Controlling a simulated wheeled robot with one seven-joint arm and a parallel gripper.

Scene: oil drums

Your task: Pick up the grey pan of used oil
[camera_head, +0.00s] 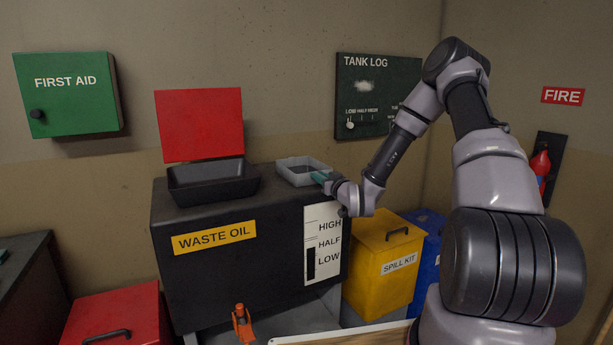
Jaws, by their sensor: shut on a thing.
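The grey pan (297,180) is a shallow, light grey, square tray at the right end of the black waste oil tank's top. Its inside looks dark, and I cannot tell how much oil it holds. My gripper (322,177) is at the pan's right side, shut on its rim or a handle there; the fingertips are small and partly hidden. The pan looks level. I cannot tell whether it rests on the tank top or is just above it.
The black tank (240,275) has an open black basin (213,182) with a raised red lid (200,124) left of the pan. An orange tap (241,322) is at its front. A yellow spill kit bin (384,262) stands right. A green first aid box (66,94) hangs on the wall.

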